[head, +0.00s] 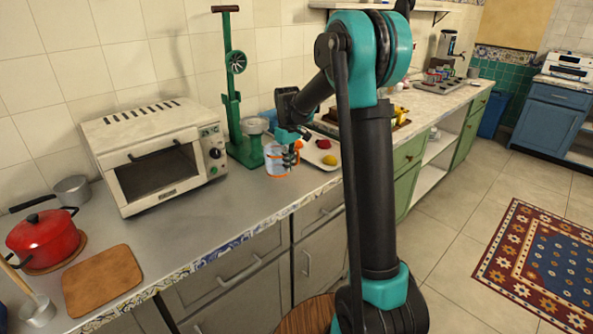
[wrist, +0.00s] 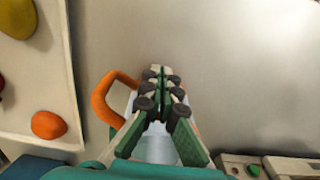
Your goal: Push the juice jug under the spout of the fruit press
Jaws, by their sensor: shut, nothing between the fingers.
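The green fruit press (head: 238,103) stands on the counter with a tall column and a grey cup-like part partway up. The juice jug (head: 273,160), pale and clear with orange trim, stands upright in front and to the right of the press base. Its orange handle (wrist: 112,98) shows in the wrist view, left of my fingers. My gripper (head: 291,163) is shut and empty, low at the right side of the jug in the head view. In the wrist view my shut fingers (wrist: 160,85) cover much of the jug. I cannot tell whether they touch it.
A white tray (head: 312,155) with fruit lies just right of the jug; its edge (wrist: 72,75) shows in the wrist view. A toaster oven (head: 155,155) stands left of the press. A red pot (head: 43,238) and wooden board (head: 103,280) lie farther left. The counter in front of the oven is clear.

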